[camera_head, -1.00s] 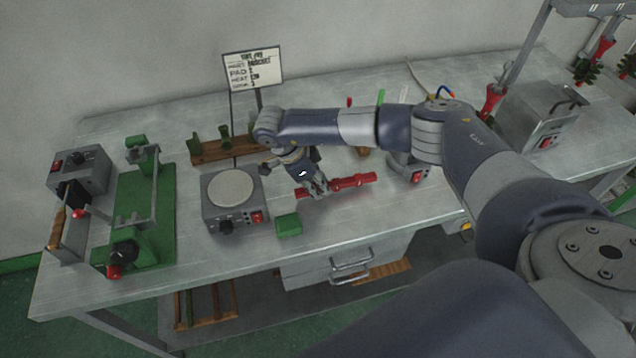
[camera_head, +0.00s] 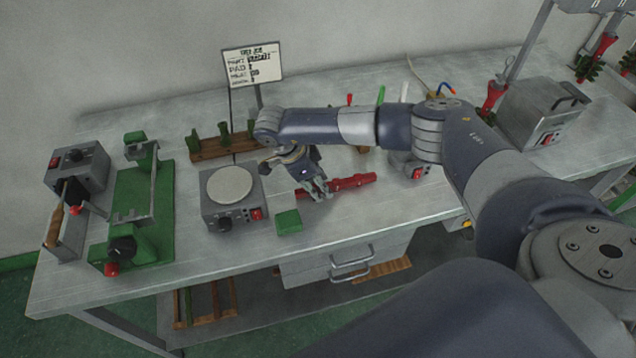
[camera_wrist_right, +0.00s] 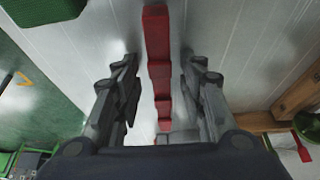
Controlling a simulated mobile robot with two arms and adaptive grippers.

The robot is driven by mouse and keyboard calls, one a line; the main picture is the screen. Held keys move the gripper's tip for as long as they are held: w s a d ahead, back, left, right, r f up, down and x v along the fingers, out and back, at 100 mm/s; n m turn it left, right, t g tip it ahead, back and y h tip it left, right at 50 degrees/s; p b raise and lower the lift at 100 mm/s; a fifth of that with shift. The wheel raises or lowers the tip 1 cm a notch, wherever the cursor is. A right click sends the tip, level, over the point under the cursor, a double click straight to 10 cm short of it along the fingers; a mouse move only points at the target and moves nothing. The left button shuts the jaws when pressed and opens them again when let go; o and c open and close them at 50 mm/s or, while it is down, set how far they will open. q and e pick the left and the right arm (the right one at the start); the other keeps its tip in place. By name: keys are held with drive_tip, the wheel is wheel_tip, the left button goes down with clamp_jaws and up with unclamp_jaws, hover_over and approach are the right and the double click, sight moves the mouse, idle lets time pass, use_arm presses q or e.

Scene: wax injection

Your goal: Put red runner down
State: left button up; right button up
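The red runner (camera_head: 352,183) is a stepped red bar lying on the metal table, right of the round hot plate. My right gripper (camera_head: 317,189) is over its left end, pointing down. In the right wrist view the runner (camera_wrist_right: 158,45) runs between the two spread fingers (camera_wrist_right: 160,75), with a gap on each side. The gripper is open and does not hold it. The gripper hides part of the runner's left end in the head view. My left gripper is not in view.
A hot plate (camera_head: 230,184), a green block (camera_head: 288,222) and a wooden rack with green pieces (camera_head: 222,148) are left of the gripper. A green clamp fixture (camera_head: 140,215) is farther left. A sign (camera_head: 252,66) stands behind. The table front right of the block is clear.

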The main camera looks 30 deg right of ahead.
drive_tip(key=shift+r+p, duration=0.4)
drive_tip(key=shift+r, duration=0.25)
drive_tip(key=shift+w+a+r+b, duration=0.2)
drive_tip(key=shift+r+b, duration=0.05)
drive_tip(key=shift+b, duration=0.15)
drive_tip(key=s+b+v, duration=0.1)
drive_tip(key=b+v, duration=0.2)
drive_tip(key=v, duration=0.8)
drive_tip(key=shift+w, duration=0.35)
